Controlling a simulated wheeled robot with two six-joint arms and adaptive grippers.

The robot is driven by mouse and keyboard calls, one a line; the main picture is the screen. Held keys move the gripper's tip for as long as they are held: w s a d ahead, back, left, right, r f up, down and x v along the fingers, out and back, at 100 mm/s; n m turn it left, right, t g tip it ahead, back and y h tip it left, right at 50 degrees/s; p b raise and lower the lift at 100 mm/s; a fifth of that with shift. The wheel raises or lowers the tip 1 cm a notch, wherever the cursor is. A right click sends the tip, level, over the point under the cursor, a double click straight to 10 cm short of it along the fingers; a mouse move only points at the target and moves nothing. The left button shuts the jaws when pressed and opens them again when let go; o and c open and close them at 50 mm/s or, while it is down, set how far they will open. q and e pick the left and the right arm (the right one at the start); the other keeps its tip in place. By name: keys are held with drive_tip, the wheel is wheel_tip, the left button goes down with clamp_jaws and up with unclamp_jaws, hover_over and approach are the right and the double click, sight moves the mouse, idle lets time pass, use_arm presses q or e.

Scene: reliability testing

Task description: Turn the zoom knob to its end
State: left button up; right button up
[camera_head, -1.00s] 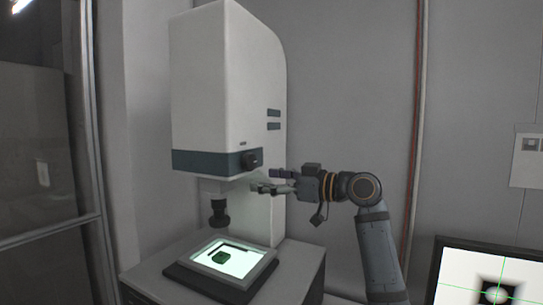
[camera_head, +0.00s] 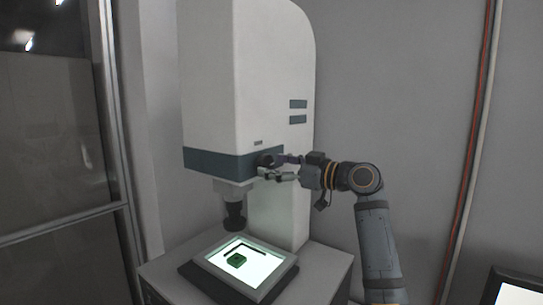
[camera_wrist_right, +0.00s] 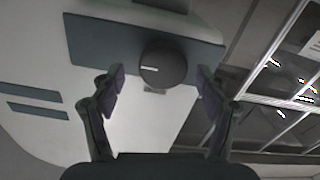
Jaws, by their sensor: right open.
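The zoom knob (camera_head: 267,160) is a dark round knob on the blue-grey band of the tall white measuring machine (camera_head: 245,80). In the right wrist view the knob (camera_wrist_right: 164,64) shows face on, with a white mark pointing left. My right gripper (camera_head: 284,167) is open beside the knob in the head view. In the right wrist view its two fingers (camera_wrist_right: 161,82) stand apart to the left and right of the knob, with a visible gap on each side. My left gripper is not in view.
Below the band hangs a dark lens (camera_head: 234,216) over a lit stage (camera_head: 278,271) carrying a small green part (camera_head: 236,260). A monitor (camera_head: 515,290) stands at the lower right. A red and white pipe (camera_head: 470,150) runs down the wall.

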drive_tip(key=shift+w+a+r, duration=0.2)
drive_tip(key=shift+a, duration=0.6)
drive_tip(key=shift+w+f, duration=0.1)
drive_tip(key=c, duration=1.2)
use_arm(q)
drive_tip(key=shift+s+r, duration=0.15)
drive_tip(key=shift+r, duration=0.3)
